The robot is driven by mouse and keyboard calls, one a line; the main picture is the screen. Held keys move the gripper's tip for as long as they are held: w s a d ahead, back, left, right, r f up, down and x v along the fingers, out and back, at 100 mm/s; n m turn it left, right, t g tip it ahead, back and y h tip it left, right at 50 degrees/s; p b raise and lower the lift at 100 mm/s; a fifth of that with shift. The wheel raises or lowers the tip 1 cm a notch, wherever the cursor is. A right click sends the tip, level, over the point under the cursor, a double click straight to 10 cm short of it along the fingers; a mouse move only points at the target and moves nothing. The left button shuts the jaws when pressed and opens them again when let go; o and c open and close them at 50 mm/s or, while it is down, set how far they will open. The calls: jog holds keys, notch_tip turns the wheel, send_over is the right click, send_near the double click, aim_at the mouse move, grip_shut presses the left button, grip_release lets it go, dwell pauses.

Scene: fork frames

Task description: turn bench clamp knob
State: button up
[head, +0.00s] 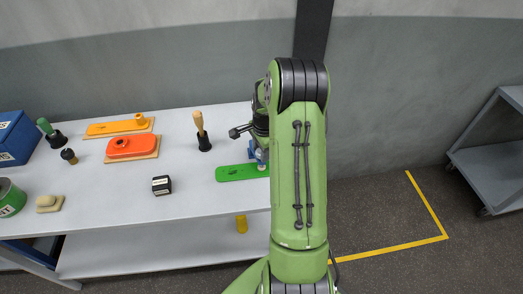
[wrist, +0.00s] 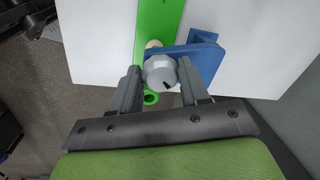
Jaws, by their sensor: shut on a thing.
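The clamp knob (wrist: 163,74) is pale grey with a black mark and sits against the blue bench clamp (wrist: 205,58) at the bench edge. In the wrist view my gripper (wrist: 159,70) has one finger on each side of the knob and is shut on it. A green board (wrist: 152,22) runs under the clamp, and its end with a hole sticks out past the bench edge. In the head view the green board (head: 237,173) and part of the blue clamp (head: 252,151) show left of my arm, which hides the rest.
The bench (head: 200,185) holds an orange piece (head: 131,147), a yellow piece (head: 115,127), a wooden-handled tool (head: 199,124), a black box (head: 162,185) and a blue bin (head: 15,138). A grey cart (head: 492,160) stands at the right.

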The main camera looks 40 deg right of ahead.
jog(key=shift+w+r+m, duration=0.2)
jog(key=shift+r+m, duration=0.05)
jog(key=shift+m, duration=0.35)
jog(key=o, duration=1.1)
jog(key=shift+s+f, duration=0.1)
jog(key=shift+f, duration=0.05)
jog(key=shift+c, duration=0.2)
notch_tip(320, 180, up, 16)
jog(key=s+p, duration=0.1)
jog(key=s, duration=0.1)
jog(key=shift+a+f, duration=0.15)
jog(key=shift+a, duration=0.2)
